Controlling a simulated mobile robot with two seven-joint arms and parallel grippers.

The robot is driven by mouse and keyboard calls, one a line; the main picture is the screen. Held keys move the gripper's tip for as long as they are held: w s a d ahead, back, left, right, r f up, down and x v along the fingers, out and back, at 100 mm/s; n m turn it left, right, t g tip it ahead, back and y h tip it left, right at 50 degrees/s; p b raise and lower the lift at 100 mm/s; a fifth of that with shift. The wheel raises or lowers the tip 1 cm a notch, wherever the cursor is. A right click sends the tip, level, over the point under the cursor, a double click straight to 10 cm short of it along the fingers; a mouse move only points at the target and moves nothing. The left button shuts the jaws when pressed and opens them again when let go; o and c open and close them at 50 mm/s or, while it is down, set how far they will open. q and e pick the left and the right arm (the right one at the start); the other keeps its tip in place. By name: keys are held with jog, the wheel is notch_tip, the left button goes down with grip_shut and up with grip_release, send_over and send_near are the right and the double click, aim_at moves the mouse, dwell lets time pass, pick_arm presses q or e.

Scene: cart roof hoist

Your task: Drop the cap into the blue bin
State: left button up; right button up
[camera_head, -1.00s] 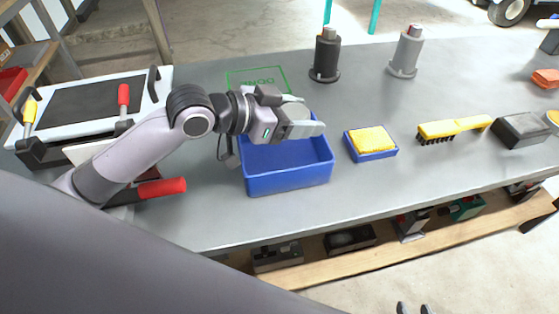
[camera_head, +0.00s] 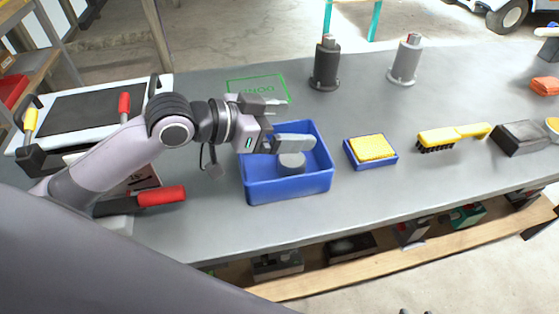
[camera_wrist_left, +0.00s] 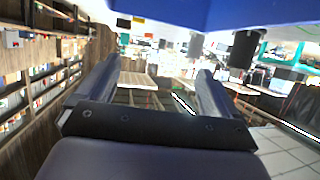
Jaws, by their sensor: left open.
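The blue bin (camera_head: 290,189) stands on the grey workbench, left of centre in the head view. The cap (camera_head: 291,163) is a grey round piece inside the bin, seen below my gripper's fingers. My left gripper (camera_head: 283,125) is over the bin's back left part with its fingers apart and nothing between them. In the left wrist view the two fingers (camera_wrist_left: 160,92) are spread and empty. A blue surface shows at the top of that view. My right gripper is not clearly in view.
A yellow sponge in a blue tray (camera_head: 387,161) sits right of the bin, with a yellow brush (camera_head: 452,136) beyond. A dark cylinder (camera_head: 326,65) and a grey cylinder (camera_head: 405,62) stand behind. A red-handled tool (camera_head: 160,196) lies left. The bench front is clear.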

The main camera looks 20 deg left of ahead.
pick_arm(q)
jog(key=shift+v, duration=2.15)
